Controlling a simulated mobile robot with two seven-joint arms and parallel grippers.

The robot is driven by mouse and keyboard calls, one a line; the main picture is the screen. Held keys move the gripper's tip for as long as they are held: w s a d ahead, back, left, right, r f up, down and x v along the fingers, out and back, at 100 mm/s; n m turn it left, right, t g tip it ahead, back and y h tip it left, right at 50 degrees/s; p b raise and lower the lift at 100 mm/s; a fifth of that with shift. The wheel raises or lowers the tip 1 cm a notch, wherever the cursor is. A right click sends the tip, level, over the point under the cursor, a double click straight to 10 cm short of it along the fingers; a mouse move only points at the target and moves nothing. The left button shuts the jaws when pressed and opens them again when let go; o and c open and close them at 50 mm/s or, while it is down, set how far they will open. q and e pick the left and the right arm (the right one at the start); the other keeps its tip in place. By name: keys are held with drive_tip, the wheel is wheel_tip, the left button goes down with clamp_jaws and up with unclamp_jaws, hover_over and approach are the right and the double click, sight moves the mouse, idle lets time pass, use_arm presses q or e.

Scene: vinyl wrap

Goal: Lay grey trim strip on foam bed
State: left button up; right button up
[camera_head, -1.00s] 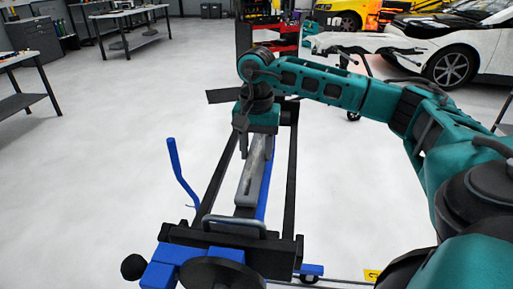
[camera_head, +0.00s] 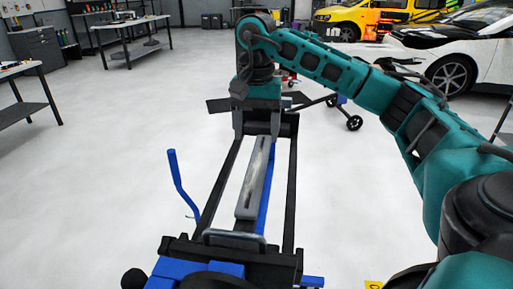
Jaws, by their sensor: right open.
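The grey trim strip (camera_head: 255,180) is a long, narrow bar lying lengthwise on the stand in the middle of the head view. A dark surface, which looks like the foam bed (camera_head: 243,225), shows at its near end; the rest is hidden under the strip. My right gripper (camera_head: 257,122) is open, its two fingers pointing down near the strip's far end. It holds nothing; I cannot tell its exact height over the strip. My left gripper is out of view.
The stand has black side rails (camera_head: 291,195) and a blue bar (camera_head: 267,190) beside the strip. A blue lever (camera_head: 176,175) rises at left, and a metal handle (camera_head: 234,236) is near. Workbenches (camera_head: 130,25) and cars (camera_head: 460,50) are farther back. The floor left of the stand is clear.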

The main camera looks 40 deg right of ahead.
drive_tip(key=shift+r, duration=1.85)
drive_tip(key=shift+s, duration=0.1)
